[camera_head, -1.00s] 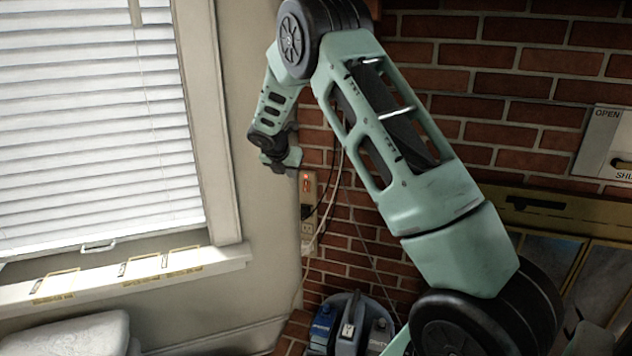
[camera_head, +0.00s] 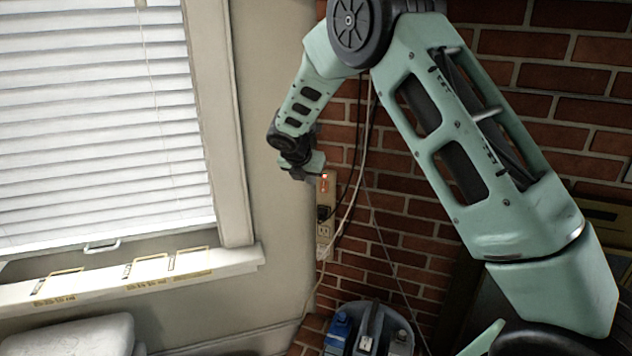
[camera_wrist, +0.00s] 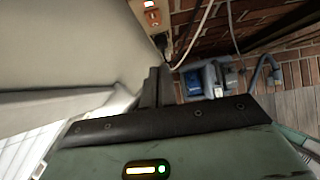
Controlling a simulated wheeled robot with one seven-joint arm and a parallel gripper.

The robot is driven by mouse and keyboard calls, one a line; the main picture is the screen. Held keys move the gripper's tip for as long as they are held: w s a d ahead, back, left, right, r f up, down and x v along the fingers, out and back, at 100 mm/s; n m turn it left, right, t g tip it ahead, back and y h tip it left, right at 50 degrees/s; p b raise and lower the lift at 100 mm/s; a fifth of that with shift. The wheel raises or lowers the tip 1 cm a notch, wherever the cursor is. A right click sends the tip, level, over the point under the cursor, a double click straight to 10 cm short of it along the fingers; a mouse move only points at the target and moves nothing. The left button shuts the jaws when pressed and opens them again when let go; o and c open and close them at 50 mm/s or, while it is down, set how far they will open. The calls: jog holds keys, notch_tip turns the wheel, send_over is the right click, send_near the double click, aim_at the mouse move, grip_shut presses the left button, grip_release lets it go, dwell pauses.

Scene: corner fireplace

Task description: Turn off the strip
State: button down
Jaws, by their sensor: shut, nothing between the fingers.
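The power strip (camera_head: 326,215) is a beige vertical strip on the brick wall by the corner, with a lit red switch (camera_head: 325,181) near its top. A black plug and a white plug sit in its lower part. My gripper (camera_head: 312,174) is close to the upper end of the strip, just left of the switch. In the wrist view my gripper's fingers (camera_wrist: 152,86) are together and empty, pointing up toward the strip. I cannot tell whether they touch it.
Cords (camera_head: 352,190) hang down the bricks beside the strip. A caddy with blue and grey items (camera_head: 366,330) stands on the floor below. A window with blinds (camera_head: 100,130) and a sill (camera_head: 130,283) are at left. The wall between window and strip is bare.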

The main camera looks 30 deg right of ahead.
aim_at(321, 189)
jog(key=shift+w+d+r+p+x, duration=0.3)
jog(key=shift+p+x, duration=0.1)
jog(key=shift+x, duration=1.55)
jog(key=shift+w+d+r+p+x, duration=0.15)
jog(key=shift+d+r+p+x, duration=0.2)
jog(key=shift+x, duration=1.55)
jog(key=shift+w+d+r+p+x, duration=0.2)
jog(key=shift+p+x, duration=0.25)
jog(key=shift+x, duration=1.5)
jog(key=shift+w+d+f+h+b, duration=0.2)
jog(key=shift+f+h+b, duration=0.15)
jog(key=shift+b, duration=0.85)
jog(key=shift+r+p, duration=1.1)
jog(key=shift+p, duration=0.05)
